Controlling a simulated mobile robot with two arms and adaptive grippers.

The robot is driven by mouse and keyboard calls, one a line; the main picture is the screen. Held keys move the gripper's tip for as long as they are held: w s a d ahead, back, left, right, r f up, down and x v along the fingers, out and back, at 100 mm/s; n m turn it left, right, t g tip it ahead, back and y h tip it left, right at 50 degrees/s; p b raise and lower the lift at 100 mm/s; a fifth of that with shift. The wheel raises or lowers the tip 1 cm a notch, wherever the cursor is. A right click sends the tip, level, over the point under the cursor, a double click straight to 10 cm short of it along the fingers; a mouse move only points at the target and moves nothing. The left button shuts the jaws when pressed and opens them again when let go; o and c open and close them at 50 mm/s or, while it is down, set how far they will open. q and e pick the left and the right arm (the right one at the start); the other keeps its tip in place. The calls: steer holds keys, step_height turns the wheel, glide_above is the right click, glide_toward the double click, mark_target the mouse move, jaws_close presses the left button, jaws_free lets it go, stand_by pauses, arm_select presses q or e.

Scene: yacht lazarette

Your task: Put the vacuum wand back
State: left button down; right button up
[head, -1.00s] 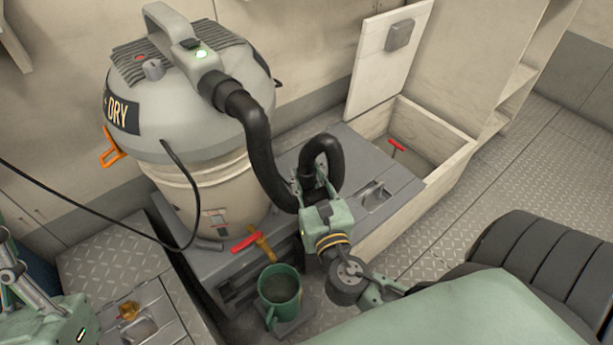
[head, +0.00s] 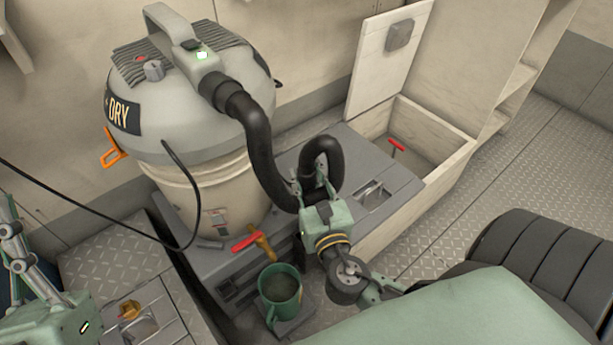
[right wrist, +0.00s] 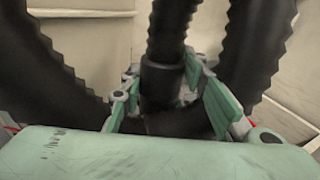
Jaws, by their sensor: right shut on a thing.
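The vacuum (head: 185,105) is a grey drum-shaped head on a cream bucket, with a lit green light on top. Its black hose (head: 262,150) runs down from the head and loops at my right gripper (head: 312,190). My right gripper is shut on the black wand end of the hose, above the grey bench top. In the right wrist view the wand's dark cuff (right wrist: 162,85) stands between the green finger pads, with ribbed hose around it. The wand's lower end is hidden. My left gripper (head: 15,240) is at the left edge, partly cut off; its fingertips are unclear.
A grey bench (head: 345,150) has a latch recess (head: 373,194). An open locker (head: 425,150) holds a red-handled item (head: 397,146). A black cable (head: 95,210) crosses the left.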

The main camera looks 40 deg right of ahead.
steer(key=o, duration=1.2)
steer(key=shift+s+a, duration=0.1)
steer(key=shift+s, duration=0.15)
steer(key=v, duration=1.1)
steer(key=shift+s+a+r, duration=0.1)
steer(key=shift+s, duration=0.15)
